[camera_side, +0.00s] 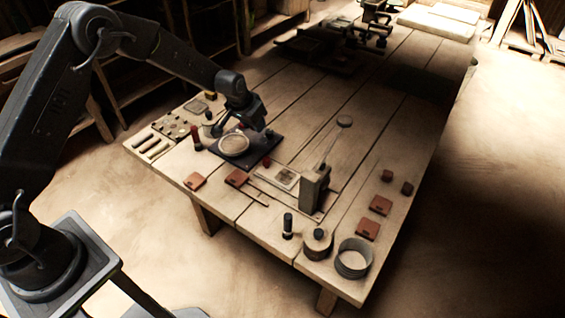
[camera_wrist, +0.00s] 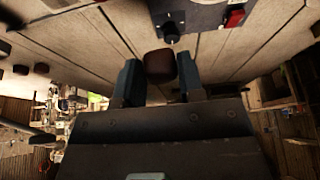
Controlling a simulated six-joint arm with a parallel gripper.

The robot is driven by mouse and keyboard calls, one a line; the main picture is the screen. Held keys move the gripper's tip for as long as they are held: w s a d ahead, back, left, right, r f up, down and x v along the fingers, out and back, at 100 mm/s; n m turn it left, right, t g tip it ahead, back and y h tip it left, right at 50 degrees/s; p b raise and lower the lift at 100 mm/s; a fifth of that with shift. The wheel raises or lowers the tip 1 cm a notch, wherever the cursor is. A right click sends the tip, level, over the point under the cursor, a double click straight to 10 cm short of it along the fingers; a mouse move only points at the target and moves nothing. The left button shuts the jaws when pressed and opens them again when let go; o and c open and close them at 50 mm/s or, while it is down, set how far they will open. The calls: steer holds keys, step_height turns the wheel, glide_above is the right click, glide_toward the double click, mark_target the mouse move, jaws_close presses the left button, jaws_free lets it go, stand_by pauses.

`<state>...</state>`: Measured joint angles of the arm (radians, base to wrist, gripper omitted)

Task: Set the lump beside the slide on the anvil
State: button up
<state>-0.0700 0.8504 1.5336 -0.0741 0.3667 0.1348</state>
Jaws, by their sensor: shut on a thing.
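My gripper (camera_wrist: 160,84) is shut on a dark red-brown lump (camera_wrist: 160,65), with one finger on each side of it. In the side view my gripper (camera_side: 243,122) hangs above the far part of a dark board that carries a pale round disc (camera_side: 233,144). The held lump is not clear in that view. A grey upright block (camera_side: 315,188) with a long thin lever stands to the right, with a pale square plate (camera_side: 284,177) at its left. I cannot tell for sure which parts are the slide and the anvil.
More tiles (camera_side: 380,205) and two dark red lumps (camera_side: 387,176) lie at the right. A round grey tub (camera_side: 353,258) and a lidded pot (camera_side: 317,244) stand at the front right corner. The table's middle is mostly clear.

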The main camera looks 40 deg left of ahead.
steer(key=s+d+r, duration=0.1)
steer(key=s+d, duration=0.1)
steer(key=s, duration=0.4)
glide_above(286, 176)
steer(key=s, duration=0.1)
step_height(286, 176, down, 7)
steer(key=shift+s+a+r, duration=0.1)
steer(key=shift+r, duration=0.05)
steer(key=shift+f, duration=2)
steer(key=shift+f, duration=0.2)
steer(key=o, duration=0.9)
steer(key=shift+r, duration=0.1)
